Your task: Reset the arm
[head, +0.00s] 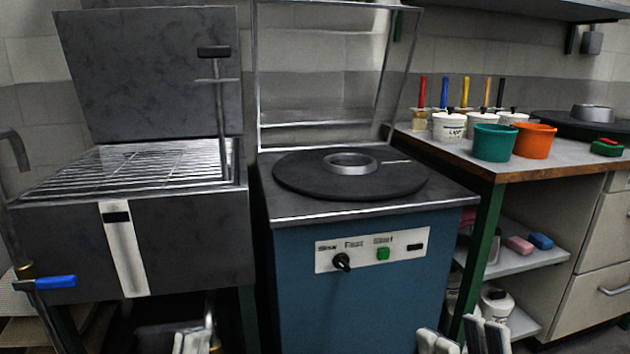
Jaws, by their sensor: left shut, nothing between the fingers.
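My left gripper (192,342) shows at the bottom edge of the head view, left of the blue machine. Its pale fingertips are close together, shut and empty. My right gripper (462,338) shows at the bottom edge, right of the blue machine. Its two pale fingers stand apart, open, with nothing visible between them. Both grippers are cut off by the picture's lower edge, and the arms behind them are hidden. Neither gripper visibly holds anything.
A blue machine (330,315) with a round black plate (300,178) stands in the middle. A grey tank with a wire rack (130,168) and raised lid stands left. A workbench (460,158) at right carries a teal bucket (493,143) and an orange bucket (533,141).

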